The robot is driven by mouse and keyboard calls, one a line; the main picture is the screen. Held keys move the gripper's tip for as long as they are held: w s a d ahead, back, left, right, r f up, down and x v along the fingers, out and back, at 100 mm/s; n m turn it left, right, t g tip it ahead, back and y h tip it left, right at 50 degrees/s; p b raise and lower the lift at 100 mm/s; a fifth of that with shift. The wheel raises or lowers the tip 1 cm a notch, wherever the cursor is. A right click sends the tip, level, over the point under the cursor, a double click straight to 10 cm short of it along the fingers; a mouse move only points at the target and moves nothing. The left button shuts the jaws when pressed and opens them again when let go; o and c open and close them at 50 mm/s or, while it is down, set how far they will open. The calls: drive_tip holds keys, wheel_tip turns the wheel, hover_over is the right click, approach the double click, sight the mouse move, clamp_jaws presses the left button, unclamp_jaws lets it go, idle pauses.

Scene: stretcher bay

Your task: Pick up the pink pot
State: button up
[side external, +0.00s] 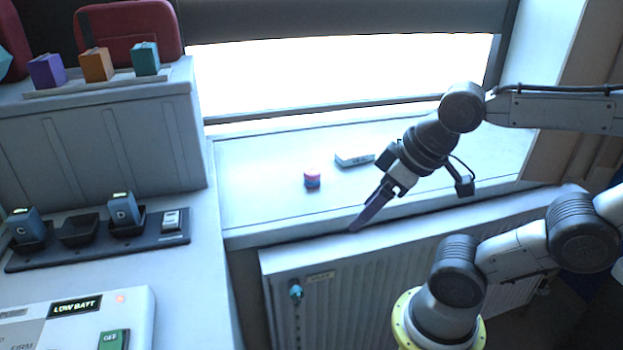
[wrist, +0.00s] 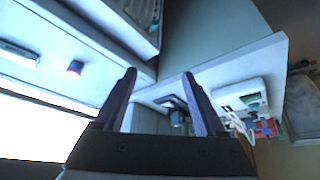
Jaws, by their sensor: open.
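A small pot (side external: 312,179), pink on top with a bluish lower part, stands on the white window sill (side external: 260,208) in the side view. In the wrist view the pot (wrist: 75,68) is at the upper left, beyond the left finger. My gripper (side external: 357,226) is to the right of the pot and nearer the sill's front edge, pointing down and left, apart from it. In the wrist view my gripper (wrist: 160,78) shows two spread fingers with nothing between them.
A small white box (side external: 354,159) lies on the sill right of the pot. A radiator (side external: 350,285) with a teal valve is below the sill. At left are a charger rack (side external: 100,240) and a shelf with purple, orange and teal boxes. The sill left of the pot is clear.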

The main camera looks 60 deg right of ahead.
drive_tip(key=shift+o, duration=0.3)
drive_tip(key=o, duration=0.3)
drive_tip(key=shift+o, duration=0.2)
